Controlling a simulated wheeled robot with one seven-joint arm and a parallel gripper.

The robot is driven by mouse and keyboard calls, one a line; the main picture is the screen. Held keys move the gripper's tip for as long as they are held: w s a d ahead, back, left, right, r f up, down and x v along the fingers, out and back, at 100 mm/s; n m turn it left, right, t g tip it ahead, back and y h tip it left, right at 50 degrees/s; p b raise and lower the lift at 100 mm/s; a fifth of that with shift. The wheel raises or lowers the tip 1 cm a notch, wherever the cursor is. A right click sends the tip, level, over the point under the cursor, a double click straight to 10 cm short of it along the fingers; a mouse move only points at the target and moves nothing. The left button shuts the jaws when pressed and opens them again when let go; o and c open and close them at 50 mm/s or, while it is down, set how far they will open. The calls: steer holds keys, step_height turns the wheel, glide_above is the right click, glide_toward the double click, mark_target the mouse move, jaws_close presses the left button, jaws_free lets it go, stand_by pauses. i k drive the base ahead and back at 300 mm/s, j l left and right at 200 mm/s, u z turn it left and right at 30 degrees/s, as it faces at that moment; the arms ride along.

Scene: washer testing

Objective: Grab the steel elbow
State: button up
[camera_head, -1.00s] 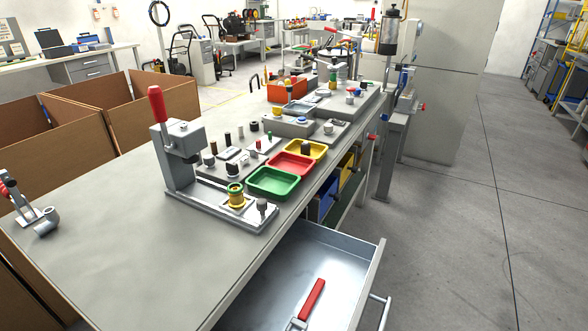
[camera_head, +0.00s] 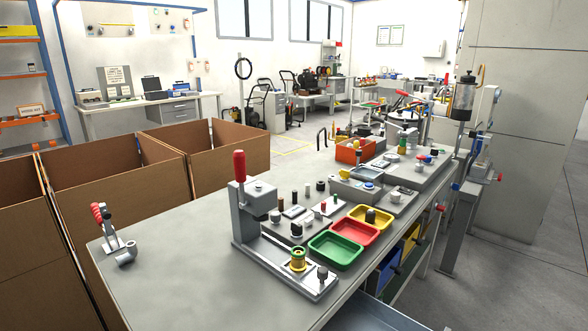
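The steel elbow (camera_head: 126,255) is a small grey bent pipe piece. It lies near the left edge of the grey workbench (camera_head: 180,285), just in front of a toggle clamp with a red handle (camera_head: 103,225). I cannot tell whether the elbow touches the clamp's base. My gripper is not in view.
A press with a red lever (camera_head: 240,190) stands mid-bench, with green (camera_head: 335,250), red and yellow trays to its right. An open drawer (camera_head: 375,318) juts out at the bottom. Large cardboard boxes (camera_head: 115,195) stand behind the bench. The bench's left front is clear.

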mark_target(131, 247)
steer(key=k+l, duration=0.15)
steer(key=j+u, duration=0.15)
steer(key=j, duration=0.25)
steer(key=i+j+u, duration=0.15)
steer(key=j, duration=0.25)
steer(key=j+u, duration=0.1)
steer(key=j, duration=0.25)
steer(key=i+j+u, duration=0.15)
steer(key=j, duration=0.25)
steer(key=i+j+u, duration=0.15)
steer(key=j, duration=0.2)
steer(key=i+j+u, duration=0.15)
steer(key=j, duration=0.2)
